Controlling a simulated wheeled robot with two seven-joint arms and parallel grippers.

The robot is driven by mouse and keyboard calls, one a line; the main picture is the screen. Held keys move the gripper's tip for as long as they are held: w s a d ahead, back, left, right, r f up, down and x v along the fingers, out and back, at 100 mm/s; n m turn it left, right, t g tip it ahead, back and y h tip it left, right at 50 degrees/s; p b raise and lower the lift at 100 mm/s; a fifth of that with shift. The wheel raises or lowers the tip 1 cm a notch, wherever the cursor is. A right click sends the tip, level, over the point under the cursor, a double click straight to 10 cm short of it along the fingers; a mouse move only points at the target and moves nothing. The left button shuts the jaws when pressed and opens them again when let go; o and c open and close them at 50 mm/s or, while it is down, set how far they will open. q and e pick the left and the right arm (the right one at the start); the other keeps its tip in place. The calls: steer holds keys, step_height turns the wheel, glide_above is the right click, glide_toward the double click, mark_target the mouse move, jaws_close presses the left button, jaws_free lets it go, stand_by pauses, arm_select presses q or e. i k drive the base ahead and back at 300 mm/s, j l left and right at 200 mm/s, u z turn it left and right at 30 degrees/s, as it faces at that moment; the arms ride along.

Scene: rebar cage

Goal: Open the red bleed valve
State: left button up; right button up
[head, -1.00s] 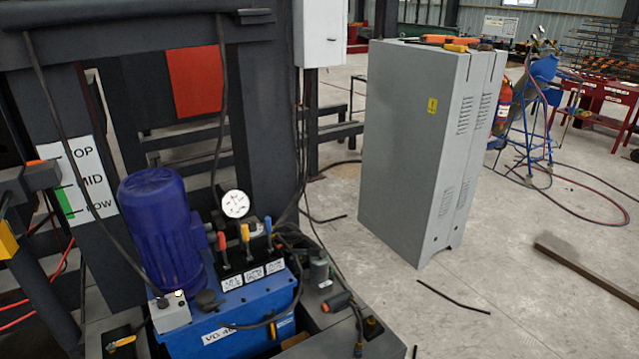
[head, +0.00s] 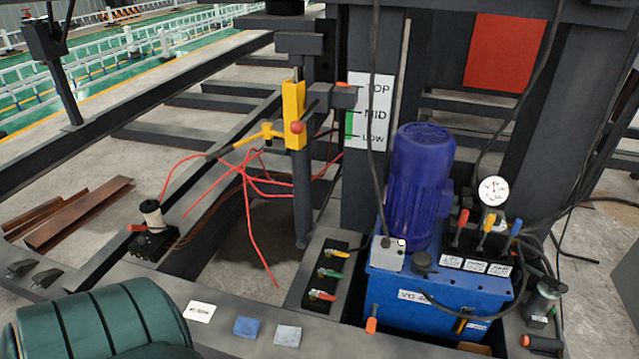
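A row of small valves sits on a black plate left of the blue hydraulic unit (head: 395,300). Their handles are yellow (head: 337,253), green (head: 329,273) and red (head: 321,295), with the red one nearest the front. The red handle lies roughly sideways across its valve; I cannot tell whether that valve is open. The unit also has a red lever (head: 462,219), a yellow lever and a blue lever above white labels. Neither of my grippers is in view.
A purple-blue motor (head: 420,180) and a round gauge (head: 493,191) stand on the unit. Cloths (head: 247,327) lie on the front ledge. A dark green ribbed object (head: 105,325) fills the lower left. Loose red wires (head: 250,185) hang behind the valves.

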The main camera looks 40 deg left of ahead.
mark_target(321, 296)
steer(key=l+u, duration=0.15)
steer(key=u, duration=0.35)
steer(key=k+l+u, duration=0.1)
steer(key=u, duration=0.4)
steer(key=k+u, duration=0.15)
steer(key=u, duration=0.3)
